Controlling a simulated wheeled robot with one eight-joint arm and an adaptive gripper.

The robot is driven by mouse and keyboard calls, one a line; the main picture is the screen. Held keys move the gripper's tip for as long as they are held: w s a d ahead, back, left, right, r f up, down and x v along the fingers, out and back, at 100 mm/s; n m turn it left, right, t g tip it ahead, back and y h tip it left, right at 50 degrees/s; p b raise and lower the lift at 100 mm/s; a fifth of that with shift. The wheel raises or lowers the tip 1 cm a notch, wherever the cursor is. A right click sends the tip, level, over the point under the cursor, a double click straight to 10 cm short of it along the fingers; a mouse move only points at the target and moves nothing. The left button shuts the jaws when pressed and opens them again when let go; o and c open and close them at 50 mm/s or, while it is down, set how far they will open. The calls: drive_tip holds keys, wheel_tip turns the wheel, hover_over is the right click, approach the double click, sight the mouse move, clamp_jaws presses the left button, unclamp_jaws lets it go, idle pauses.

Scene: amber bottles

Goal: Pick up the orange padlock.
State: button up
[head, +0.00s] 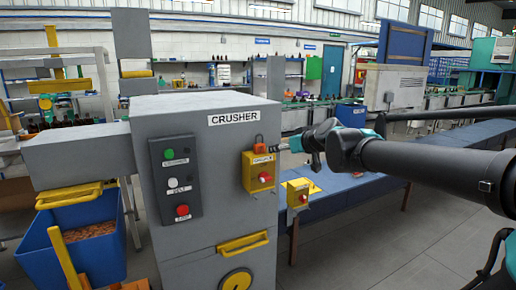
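A small orange padlock-like thing (260,149) shows at the top of the yellow box (258,176) on the side of the grey crusher (215,190). A thin dark loop sticks up from it. My gripper (281,147) comes in from the right at about the height of the orange thing. Its tip appears just to the right of the orange thing. I cannot tell whether they touch. The fingers are too small and seen too much from the side to tell whether they are open or shut.
The yellow box has a red knob (265,177). A second yellow box (299,193) stands by a long blue-topped table (370,170) to the right. A panel with several buttons (175,183) is on the crusher's front. A blue bin (85,245) stands at left. Grey floor is clear at lower right.

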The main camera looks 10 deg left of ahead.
drive_tip(key=r, duration=0.1)
approach(261, 148)
drive_tip(key=x, duration=0.6)
drive_tip(key=shift+s, duration=0.1)
drive_tip(key=shift+x, duration=2.65)
drive_tip(key=shift+r, duration=0.15)
drive_tip(key=shift+c, duration=0.6)
drive_tip(key=c, duration=1.2)
